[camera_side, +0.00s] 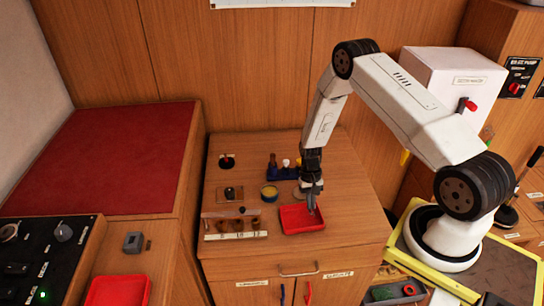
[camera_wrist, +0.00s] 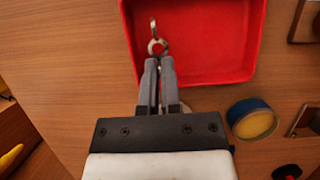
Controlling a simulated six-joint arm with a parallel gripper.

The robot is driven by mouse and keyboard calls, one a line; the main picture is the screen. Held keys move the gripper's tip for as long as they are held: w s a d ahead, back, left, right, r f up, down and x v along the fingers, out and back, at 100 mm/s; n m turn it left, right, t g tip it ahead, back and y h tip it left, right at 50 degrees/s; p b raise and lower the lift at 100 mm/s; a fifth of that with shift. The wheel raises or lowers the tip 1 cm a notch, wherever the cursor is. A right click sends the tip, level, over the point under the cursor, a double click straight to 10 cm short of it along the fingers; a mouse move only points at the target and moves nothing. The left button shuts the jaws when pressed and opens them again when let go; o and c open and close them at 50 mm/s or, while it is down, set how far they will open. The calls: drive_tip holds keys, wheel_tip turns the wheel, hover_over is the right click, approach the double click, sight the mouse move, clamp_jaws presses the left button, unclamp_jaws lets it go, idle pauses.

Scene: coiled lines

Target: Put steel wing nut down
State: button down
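The steel wing nut (camera_wrist: 157,44) shows in the wrist view as a small grey metal piece with a ring-like part at my fingertips. My gripper (camera_wrist: 159,62) is shut on it, with the fingers close together. In the side view my gripper (camera_side: 313,201) points down over the red tray (camera_side: 290,222), at its back right part. The red tray also shows in the wrist view (camera_wrist: 215,40), behind the nut. The nut is too small to make out in the side view. I cannot tell whether it touches the tray floor.
A round tin with a yellow top (camera_side: 269,193) stands left of the tray, and it shows in the wrist view (camera_wrist: 253,120). A blue rack (camera_side: 283,171) with small items stands behind. A wooden rack (camera_side: 232,220) is at left. Another red tray (camera_side: 118,291) sits lower left.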

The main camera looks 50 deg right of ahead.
drive_tip(key=shift+f, duration=0.95)
drive_tip(key=shift+f, duration=0.15)
drive_tip(key=c, duration=0.8)
unclamp_jaws()
drive_tip(key=shift+v, duration=6.15)
drive_tip(key=shift+s, duration=0.1)
